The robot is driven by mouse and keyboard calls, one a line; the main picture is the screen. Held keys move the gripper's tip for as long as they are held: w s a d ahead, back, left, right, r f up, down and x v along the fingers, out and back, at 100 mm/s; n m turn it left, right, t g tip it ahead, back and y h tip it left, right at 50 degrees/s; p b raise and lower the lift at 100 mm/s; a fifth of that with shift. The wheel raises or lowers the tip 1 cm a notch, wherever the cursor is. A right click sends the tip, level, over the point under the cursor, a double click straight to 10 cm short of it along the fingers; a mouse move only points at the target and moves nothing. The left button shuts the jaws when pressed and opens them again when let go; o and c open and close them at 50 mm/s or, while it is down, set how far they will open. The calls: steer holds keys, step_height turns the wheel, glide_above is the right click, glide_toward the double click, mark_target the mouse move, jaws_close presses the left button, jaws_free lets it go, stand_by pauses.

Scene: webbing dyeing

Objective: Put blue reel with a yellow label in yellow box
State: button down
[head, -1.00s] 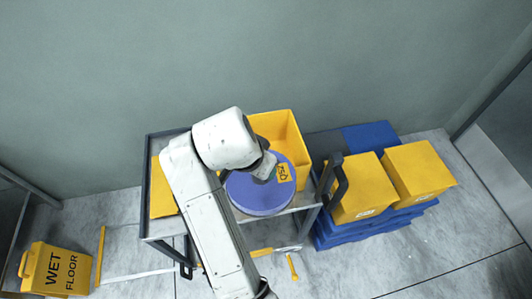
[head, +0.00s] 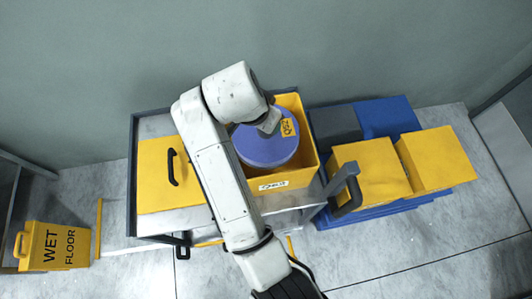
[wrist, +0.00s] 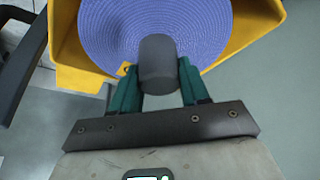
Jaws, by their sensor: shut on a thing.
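The blue reel (head: 264,149) with a yellow label (head: 290,127) is over the open yellow box (head: 311,165) on the cart. In the wrist view the reel (wrist: 110,35) shows its coiled blue face and a dark central hub (wrist: 157,63). My gripper (wrist: 155,85) has its green fingers shut on that hub. The walls of the yellow box (wrist: 258,45) show around the reel. From above, the reel lies within the box's outline. How deep it sits cannot be told. In the head view my wrist hides part of the box and reel.
A yellow lid-like panel with a black handle (head: 160,175) lies on the cart's left side. Two yellow boxes (head: 368,172) stand on blue pallets (head: 385,118) to the right. A wet floor sign (head: 55,246) stands at the lower left. A dark cart handle (head: 347,190) rises beside the box.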

step_height(320, 180, down, 11)
steer(key=shift+w+r+p, duration=0.1)
steer(key=shift+p, duration=0.35)
steer(key=shift+f+b, duration=0.4)
steer(key=shift+f, duration=0.3)
steer(key=c, duration=0.5)
jaws_free()
steer(key=shift+c, duration=0.2)
step_height(320, 180, up, 12)
glide_above(259, 138)
steer(key=s, duration=0.2)
steer(key=shift+a+r+b, duration=0.15)
steer(key=shift+a+b, duration=0.15)
steer(key=shift+a, duration=0.15)
